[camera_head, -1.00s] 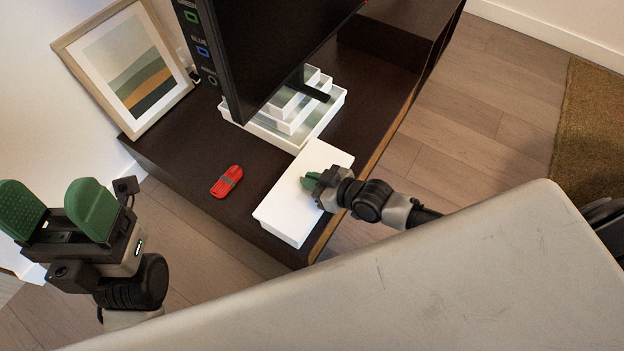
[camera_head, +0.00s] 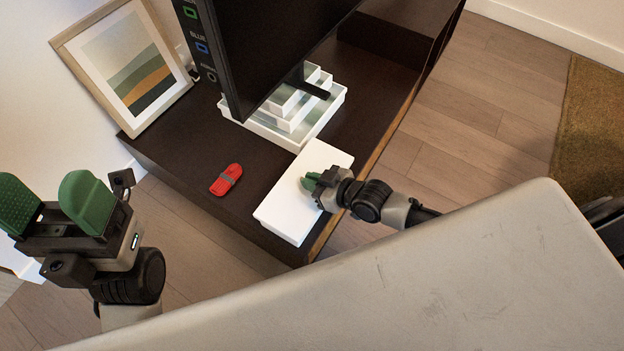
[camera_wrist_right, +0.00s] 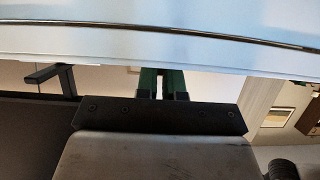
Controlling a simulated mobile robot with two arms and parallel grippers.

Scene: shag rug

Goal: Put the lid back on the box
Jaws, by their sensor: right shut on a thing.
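The white box (camera_head: 278,226) sits near the front edge of the dark cabinet, with its flat white lid (camera_head: 300,170) on top. I cannot tell whether the lid is fully seated. My right gripper (camera_head: 310,182) is at the lid's right edge, its green fingers shut on the lid. In the right wrist view, a wide pale surface (camera_wrist_right: 160,30), seemingly the lid, fills the top, and the green fingers (camera_wrist_right: 162,84) meet it. The contact is partly hidden. My left gripper (camera_head: 45,210) is open and empty at the left, away from the box.
A stack of white trays (camera_head: 305,125) stands behind the box under a black screen (camera_head: 280,45). A red object with a grey band (camera_head: 226,179) lies left of the box. A framed picture (camera_head: 125,65) leans at the back left. The cabinet top (camera_head: 195,150) is clear around the red object.

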